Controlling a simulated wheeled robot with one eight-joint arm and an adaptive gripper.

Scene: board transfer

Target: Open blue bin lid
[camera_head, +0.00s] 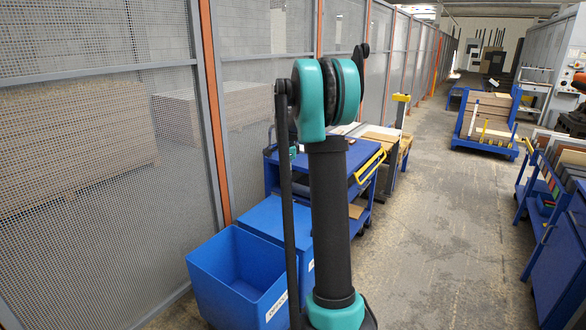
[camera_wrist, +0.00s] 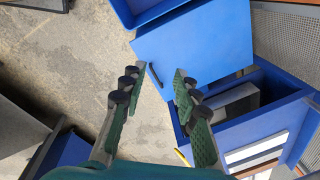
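A blue bin with a flat closed lid (camera_head: 270,219) stands behind an open blue bin in the head view, partly hidden by my arm. In the wrist view the blue lid (camera_wrist: 205,42) fills the upper middle, with a short black handle (camera_wrist: 155,76) near its edge. My gripper (camera_wrist: 159,68) is open and empty, its two green-padded fingers spread apart. In the picture the handle lies between the fingertips. I cannot tell how far the fingertips are above it. In the head view my arm hides the gripper.
The open blue bin (camera_head: 208,282) with a white label stands in front of the lidded bin. A blue cart (camera_head: 362,182) with a yellow handle stands behind. A mesh fence (camera_head: 90,150) runs along the left.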

